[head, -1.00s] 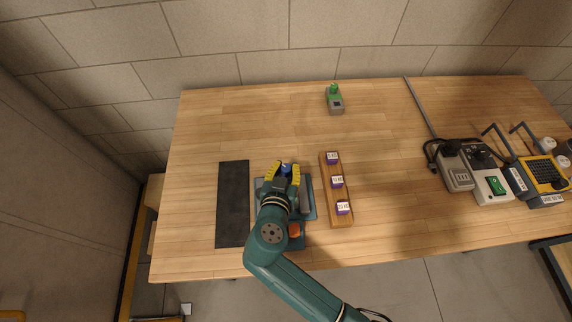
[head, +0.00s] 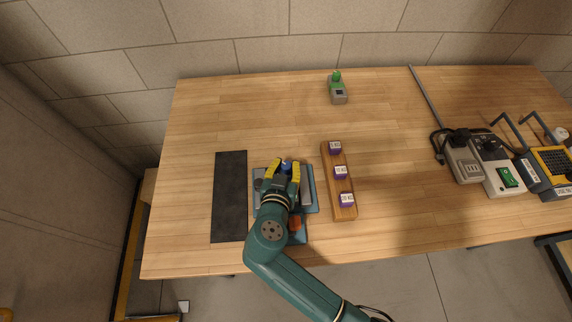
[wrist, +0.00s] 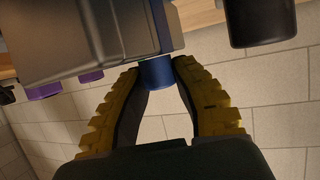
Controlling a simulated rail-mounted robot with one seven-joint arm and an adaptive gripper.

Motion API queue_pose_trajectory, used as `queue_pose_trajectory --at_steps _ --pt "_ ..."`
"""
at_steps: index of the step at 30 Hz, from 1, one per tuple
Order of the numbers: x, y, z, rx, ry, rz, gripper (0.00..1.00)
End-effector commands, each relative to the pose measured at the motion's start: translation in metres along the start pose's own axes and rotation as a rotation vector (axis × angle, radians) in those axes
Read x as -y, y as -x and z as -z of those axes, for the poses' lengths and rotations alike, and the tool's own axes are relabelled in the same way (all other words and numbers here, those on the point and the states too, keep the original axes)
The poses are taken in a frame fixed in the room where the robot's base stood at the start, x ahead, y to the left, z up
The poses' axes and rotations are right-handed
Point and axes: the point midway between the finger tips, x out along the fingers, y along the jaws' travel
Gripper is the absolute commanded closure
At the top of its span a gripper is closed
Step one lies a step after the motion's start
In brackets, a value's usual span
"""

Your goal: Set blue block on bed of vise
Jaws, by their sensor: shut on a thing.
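My gripper (head: 286,167) is shut on the blue block (head: 287,164), at the vise. In the wrist view the blue block (wrist: 157,73) sits between the tips of the two yellow fingers (wrist: 158,68). The vise (head: 312,193) has a blue-grey base and grey jaws, and stands near the table's front edge. My gripper and arm cover much of it. In the wrist view a large grey vise part (wrist: 90,35) lies right beside the block. Whether the block rests on the bed is hidden.
A black mat (head: 229,196) lies left of the vise. A wooden rail (head: 333,180) with three labelled purple blocks stands close on the right. A grey device with a green top (head: 338,92) is at the back. Power devices (head: 495,170) crowd the right; the middle right is clear.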

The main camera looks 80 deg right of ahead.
Motion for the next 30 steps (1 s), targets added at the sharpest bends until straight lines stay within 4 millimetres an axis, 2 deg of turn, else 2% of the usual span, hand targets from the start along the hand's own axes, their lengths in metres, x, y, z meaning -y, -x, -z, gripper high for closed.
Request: queue_pose_trajectory --at_steps 14,15,18,26,30 --pt "0.0005 -0.0034 -0.0076 -0.003 -0.002 0.001 1.0" --pt "0.0005 -0.0032 -0.0069 -0.003 -0.002 0.001 0.69" --pt "0.0004 -0.0031 -0.0069 -0.003 -0.002 0.001 0.5" --pt "-0.0004 -0.0038 -0.0099 0.002 0.002 -0.001 0.48" --pt "0.0005 0.005 -0.0097 0.001 0.002 0.002 0.48"
